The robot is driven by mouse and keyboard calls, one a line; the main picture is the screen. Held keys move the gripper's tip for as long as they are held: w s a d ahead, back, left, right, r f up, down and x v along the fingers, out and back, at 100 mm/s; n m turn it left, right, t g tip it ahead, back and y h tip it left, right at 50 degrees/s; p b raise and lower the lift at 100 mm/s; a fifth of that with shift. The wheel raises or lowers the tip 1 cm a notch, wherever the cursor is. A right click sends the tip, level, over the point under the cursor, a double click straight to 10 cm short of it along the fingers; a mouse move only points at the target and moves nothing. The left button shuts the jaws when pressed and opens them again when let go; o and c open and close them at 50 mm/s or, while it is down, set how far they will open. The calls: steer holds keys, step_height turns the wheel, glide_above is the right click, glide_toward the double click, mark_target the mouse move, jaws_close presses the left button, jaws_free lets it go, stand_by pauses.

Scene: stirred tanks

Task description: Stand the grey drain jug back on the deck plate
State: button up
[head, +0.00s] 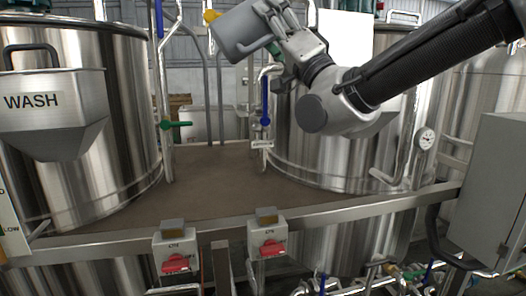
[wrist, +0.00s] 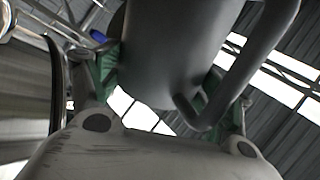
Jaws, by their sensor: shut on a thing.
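The grey drain jug (head: 240,32) is held up in the air at the top of the head view, tilted. My gripper (head: 275,42) is shut on it. In the wrist view the jug (wrist: 165,45) fills the upper middle, with its curved handle (wrist: 255,70) to the right. The green-padded fingers of my gripper (wrist: 160,75) lie on both sides of the jug. The brown deck plate (head: 215,185) spreads between the tanks, well below the jug. The jug's opening cannot be made out.
A steel tank (head: 115,100) stands left, with a WASH hopper (head: 50,110) before it. Another tank (head: 330,165) stands right. Pipes with a green-handled valve (head: 175,125) and a blue-handled valve (head: 265,100) rise at the plate's back. Two switch boxes (head: 175,250) (head: 267,235) sit at its front rail.

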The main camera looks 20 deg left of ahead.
steer(key=w+f+n+h, duration=0.2)
steer(key=f, duration=0.9)
steer(key=w+a+f+n+g+h, duration=0.1)
steer(key=w+f+n+h, duration=0.1)
steer(key=f, duration=0.9)
steer(key=w+f+n+g+h, duration=0.1)
steer(key=w+f+n+h, duration=0.1)
steer(key=f, duration=0.9)
steer(key=shift+w+a+n+h, duration=0.15)
steer(key=shift+a+n+h, duration=0.25)
steer(key=shift+n+h, duration=0.6)
steer(key=shift+f, duration=0.15)
steer(key=o, duration=1.9)
